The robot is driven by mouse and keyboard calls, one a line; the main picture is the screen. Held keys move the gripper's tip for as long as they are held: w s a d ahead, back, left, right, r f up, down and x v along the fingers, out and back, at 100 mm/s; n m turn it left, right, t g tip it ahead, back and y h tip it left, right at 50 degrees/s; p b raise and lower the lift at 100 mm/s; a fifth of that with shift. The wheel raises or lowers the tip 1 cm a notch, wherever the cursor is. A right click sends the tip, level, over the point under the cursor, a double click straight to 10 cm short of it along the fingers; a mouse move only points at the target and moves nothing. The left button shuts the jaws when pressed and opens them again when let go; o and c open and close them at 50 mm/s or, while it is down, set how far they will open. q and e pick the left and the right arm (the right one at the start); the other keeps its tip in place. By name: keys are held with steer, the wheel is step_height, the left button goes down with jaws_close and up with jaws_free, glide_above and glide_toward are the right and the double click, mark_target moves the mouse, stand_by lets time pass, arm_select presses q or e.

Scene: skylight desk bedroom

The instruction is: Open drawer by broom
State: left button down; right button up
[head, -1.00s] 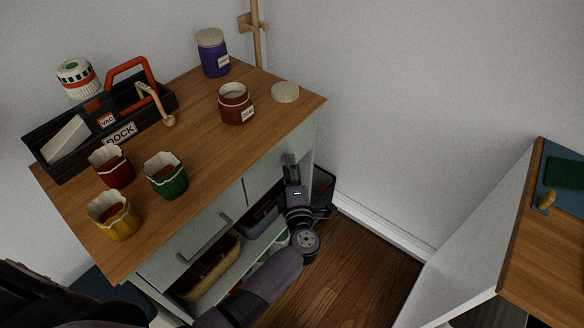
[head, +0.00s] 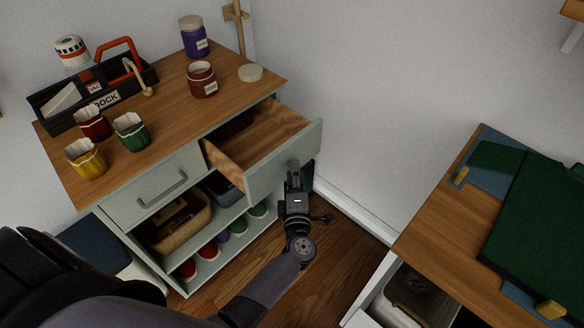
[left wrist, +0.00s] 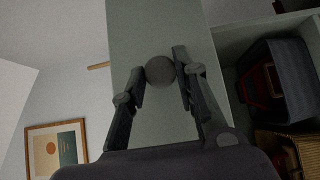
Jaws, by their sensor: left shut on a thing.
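The right-hand top drawer (head: 262,180) of the pale green dresser (head: 190,252) stands pulled well out. Its wooden inside shows and looks empty where visible. A wooden pole, seemingly the broom (head: 239,38), stands against the wall behind that end of the dresser. My left gripper (head: 293,170) is at the outer face of the drawer front. In the left wrist view its fingers (left wrist: 169,78) are on either side of a round grey knob (left wrist: 160,70) on the pale front, shut on it. The left-hand drawer (head: 155,188), with a bar handle, is closed. My right gripper is not in view.
The dresser top holds a black toolbox (head: 110,96), several cups, a brown jar (head: 202,80), a purple jar (head: 194,38) and a round lid (head: 250,73). A wooden desk (head: 450,225) stands at the right. Wooden floor (head: 345,238) lies free between them.

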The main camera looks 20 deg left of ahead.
arm_select(q)
steer(key=shift+s+d+f, duration=0.1)
steer(key=shift+s+d, duration=0.15)
steer(key=shift+d, duration=0.4)
steer(key=shift+s+d+r, duration=0.1)
steer(key=shift+s+d, duration=0.1)
steer(key=shift+d, duration=0.4)
steer(key=shift+s+d+f, duration=0.1)
steer(key=shift+s+d, duration=0.15)
steer(key=shift+d, duration=0.4)
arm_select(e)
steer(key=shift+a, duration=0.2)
arm_select(q)
steer(key=c, duration=1.4)
jaws_free()
steer(key=shift+o, duration=0.6)
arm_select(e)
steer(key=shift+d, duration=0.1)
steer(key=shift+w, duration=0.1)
arm_select(q)
steer(key=shift+w+a, duration=0.1)
steer(key=shift+a, duration=0.05)
